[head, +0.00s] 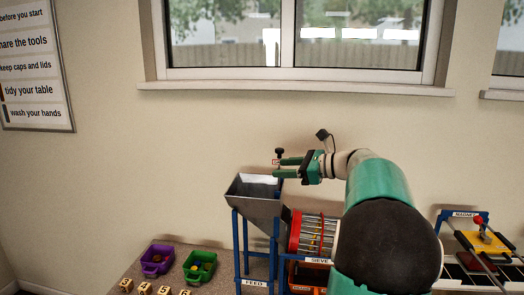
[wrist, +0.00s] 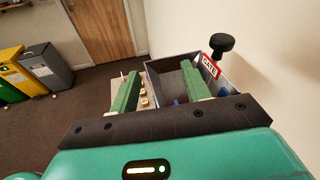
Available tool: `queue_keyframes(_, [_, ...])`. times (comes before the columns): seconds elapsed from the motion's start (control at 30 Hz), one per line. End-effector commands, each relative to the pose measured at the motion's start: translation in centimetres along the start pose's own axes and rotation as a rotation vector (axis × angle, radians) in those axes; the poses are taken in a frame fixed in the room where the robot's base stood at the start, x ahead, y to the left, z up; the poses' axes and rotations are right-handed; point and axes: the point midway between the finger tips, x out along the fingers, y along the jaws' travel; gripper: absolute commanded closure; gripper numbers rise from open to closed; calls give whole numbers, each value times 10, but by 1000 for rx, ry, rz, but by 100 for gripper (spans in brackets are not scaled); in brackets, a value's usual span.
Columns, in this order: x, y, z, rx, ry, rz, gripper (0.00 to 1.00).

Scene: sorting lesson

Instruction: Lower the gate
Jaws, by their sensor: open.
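The gate's black knob (head: 279,151) stands up above the back of the grey feed hopper (head: 262,205) in the head view. In the wrist view the knob (wrist: 222,43) is at the upper right, over a red-edged sign reading GATE (wrist: 210,66). My gripper (head: 277,168) is open and empty, with its green fingers level with the sign and above the hopper. In the wrist view my gripper (wrist: 160,70) has its fingers apart over the hopper (wrist: 160,64), and the knob is outside them, beyond the right finger. The gate plate is mostly hidden.
The hopper stands on a blue frame labelled FEED (head: 254,282). A sieve drum (head: 312,232) is right of it, partly behind my arm. A purple bin (head: 157,259), a green bin (head: 200,265) and lettered blocks (head: 145,290) are at the left. A magnet rig (head: 480,240) is at the right.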

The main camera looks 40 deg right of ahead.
Motion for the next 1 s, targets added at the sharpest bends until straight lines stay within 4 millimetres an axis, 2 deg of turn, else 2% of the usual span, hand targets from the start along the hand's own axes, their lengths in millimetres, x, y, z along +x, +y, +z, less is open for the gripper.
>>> queue_keyframes(0.03, [-27,-24,-6,63,-53,-50,53])
queue_keyframes(0.13, [-64,-53,-10,151,-143,-109,53])
queue_keyframes(0.2, [-79,-63,-11,183,-180,-130,53])
queue_keyframes(0.3, [-83,-68,-10,200,-201,-139,53])
queue_keyframes(0.47, [-64,-71,-7,199,-200,-138,53])
queue_keyframes(0.8, [5,-82,5,198,-199,-135,53])
queue_keyframes(1.0, [37,-88,11,198,-198,-137,53])
